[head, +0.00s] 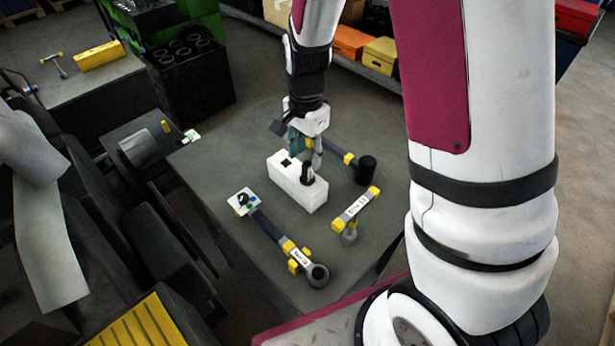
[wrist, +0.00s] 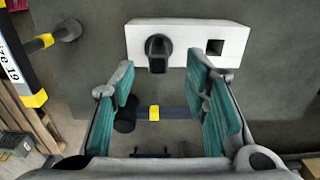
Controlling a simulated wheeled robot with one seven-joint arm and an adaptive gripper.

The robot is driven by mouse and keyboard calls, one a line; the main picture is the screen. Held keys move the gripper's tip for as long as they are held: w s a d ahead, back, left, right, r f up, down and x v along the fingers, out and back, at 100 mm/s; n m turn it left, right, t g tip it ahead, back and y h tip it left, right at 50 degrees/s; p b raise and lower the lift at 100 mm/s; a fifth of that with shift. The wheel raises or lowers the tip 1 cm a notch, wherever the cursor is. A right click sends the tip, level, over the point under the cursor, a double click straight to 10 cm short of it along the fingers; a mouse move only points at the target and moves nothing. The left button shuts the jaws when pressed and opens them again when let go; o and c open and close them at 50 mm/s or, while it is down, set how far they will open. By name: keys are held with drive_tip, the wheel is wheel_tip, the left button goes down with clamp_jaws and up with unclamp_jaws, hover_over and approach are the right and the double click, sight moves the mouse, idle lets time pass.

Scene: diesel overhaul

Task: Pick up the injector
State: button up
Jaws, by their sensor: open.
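The injector (wrist: 158,51) is a dark upright piece standing in the white block (wrist: 186,38). In the head view the injector (head: 307,174) stands at the near right end of the white block (head: 300,194) on the table. My gripper (head: 305,152) is over the block, pointing down. In the wrist view my gripper (wrist: 160,72) is open and empty, its teal pads on either side below the injector. The injector lies ahead of the gap between the fingertips, and I see no contact. The injector's lower part is hidden in the block.
A square hole shows in the block (wrist: 215,47) beside the injector. A black-headed hammer (head: 365,170) lies to the right. A labelled yellow-ended wrench (head: 355,208) and a longer wrench (head: 290,247) lie nearer. A small white card (head: 241,201) lies left of the block.

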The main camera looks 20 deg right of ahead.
sight(307, 162)
drive_tip(key=shift+f, duration=2.15)
clamp_jaws()
